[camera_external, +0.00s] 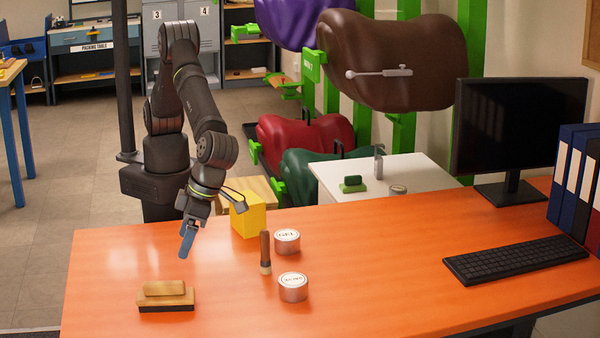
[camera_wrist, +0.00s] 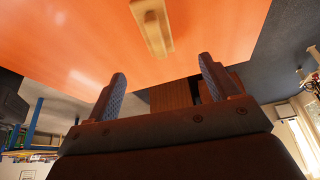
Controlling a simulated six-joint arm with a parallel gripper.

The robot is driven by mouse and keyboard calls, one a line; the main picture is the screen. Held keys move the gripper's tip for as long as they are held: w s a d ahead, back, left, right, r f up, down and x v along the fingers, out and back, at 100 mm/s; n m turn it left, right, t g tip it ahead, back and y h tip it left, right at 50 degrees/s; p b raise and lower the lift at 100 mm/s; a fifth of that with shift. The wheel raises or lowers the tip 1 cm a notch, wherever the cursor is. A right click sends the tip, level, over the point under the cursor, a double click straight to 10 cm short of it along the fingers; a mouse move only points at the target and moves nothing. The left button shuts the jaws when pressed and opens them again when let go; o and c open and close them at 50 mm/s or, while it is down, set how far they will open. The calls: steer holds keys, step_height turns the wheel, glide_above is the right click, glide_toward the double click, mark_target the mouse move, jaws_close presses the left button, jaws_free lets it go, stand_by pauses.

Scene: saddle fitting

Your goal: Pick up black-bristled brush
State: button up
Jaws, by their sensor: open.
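The black-bristled brush (camera_external: 166,297) lies on the orange table at the front left, with a wooden body, a raised wooden grip on top and dark bristles below. In the wrist view the wooden brush (camera_wrist: 153,25) shows at the top centre, beyond the fingertips. My gripper (camera_external: 187,243) hangs above the table, behind the brush and slightly to its right in the outside view, apart from it. In the wrist view my gripper (camera_wrist: 163,78) has its two blue-grey fingers wide apart, with nothing between them.
An upright wooden-handled brush (camera_external: 265,252) stands between my gripper and two round tins (camera_external: 287,241), (camera_external: 293,287). A yellow block (camera_external: 247,214) stands near the table's back edge. A keyboard (camera_external: 515,263) and monitor (camera_external: 518,130) are at right. The table (camera_external: 400,290) is clear around the black-bristled brush.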

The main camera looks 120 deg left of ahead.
glide_toward(155, 298)
steer(key=x, duration=0.2)
steer(key=a+x, duration=0.1)
steer(key=x, duration=0.2)
steer(key=shift+f, duration=0.25)
steer(key=x, duration=0.2)
steer(key=s+x, duration=0.1)
steer(key=x, duration=0.2)
steer(key=shift+r, duration=0.1)
steer(key=shift+f, duration=0.2)
steer(key=shift+f, duration=0.25)
steer(key=c, duration=1.1)
